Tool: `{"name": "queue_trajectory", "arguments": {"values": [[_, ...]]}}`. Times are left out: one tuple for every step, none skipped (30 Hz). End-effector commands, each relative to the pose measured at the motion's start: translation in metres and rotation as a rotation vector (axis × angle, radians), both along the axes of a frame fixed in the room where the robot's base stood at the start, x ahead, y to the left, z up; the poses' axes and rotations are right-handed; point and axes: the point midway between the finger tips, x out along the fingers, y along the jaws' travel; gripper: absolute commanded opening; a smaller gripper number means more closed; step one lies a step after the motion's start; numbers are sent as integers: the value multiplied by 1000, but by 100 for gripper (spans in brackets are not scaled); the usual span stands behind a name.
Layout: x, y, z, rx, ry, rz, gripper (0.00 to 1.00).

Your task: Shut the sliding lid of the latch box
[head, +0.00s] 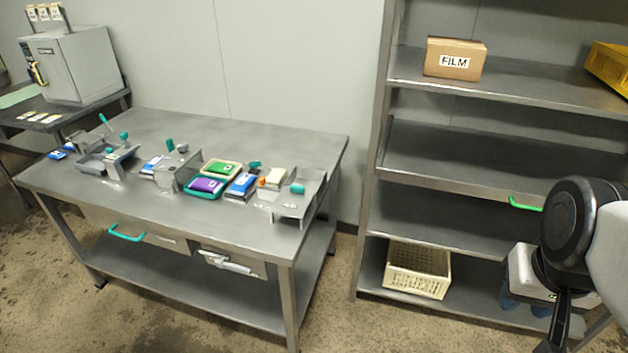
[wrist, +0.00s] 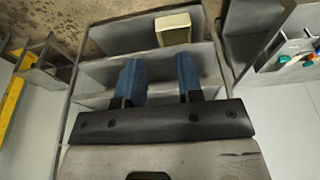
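Several small grey metal fixtures with teal knobs or handles stand on the steel table (head: 240,125) in the head view. One is an open-topped grey fixture (head: 300,205) with a teal handle at the table's right end. Another grey fixture (head: 172,176) stands near the middle, and another (head: 95,162) at the left. I cannot tell which is the latch box or how its lid stands. My gripper (head: 525,303) is at the lower right in front of the shelf rack, far from the table. Its blue fingers are apart and empty in the wrist view (wrist: 158,80).
Green and purple pouches (head: 206,185) lie in trays on the table. The shelf rack (head: 370,190) holds a FILM carton (head: 455,58), a yellow bin (head: 608,68) and a cream crate (head: 418,270). A grey cabinet (head: 75,65) stands at the far left. Floor between table and rack is clear.

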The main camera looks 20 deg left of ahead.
Motion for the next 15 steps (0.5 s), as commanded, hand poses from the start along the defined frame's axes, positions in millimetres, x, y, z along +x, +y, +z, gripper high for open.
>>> {"name": "queue_trajectory", "arguments": {"values": [[0, 0, 0, 0, 0, 2, 26], [1, 0, 0, -1, 0, 6, 22], [2, 1, 0, -4, 0, 11, 15], [4, 1, 1, -5, 0, 18, 11], [5, 2, 1, -9, 0, 28, 6], [8, 3, 2, -13, 1, 45, 0], [11, 4, 2, -17, 1, 61, 0], [14, 5, 3, -23, 1, 78, 0], [18, 6, 4, -32, 1, 106, 0], [22, 8, 4, -39, 3, 130, 0], [27, 9, 5, -47, 4, 156, 0], [33, 12, 6, -59, 3, 196, 0], [39, 15, 7, -67, 4, 229, 0], [45, 17, 8, -77, 3, 261, 0], [53, 20, 8, -92, 4, 309, 0]]}}
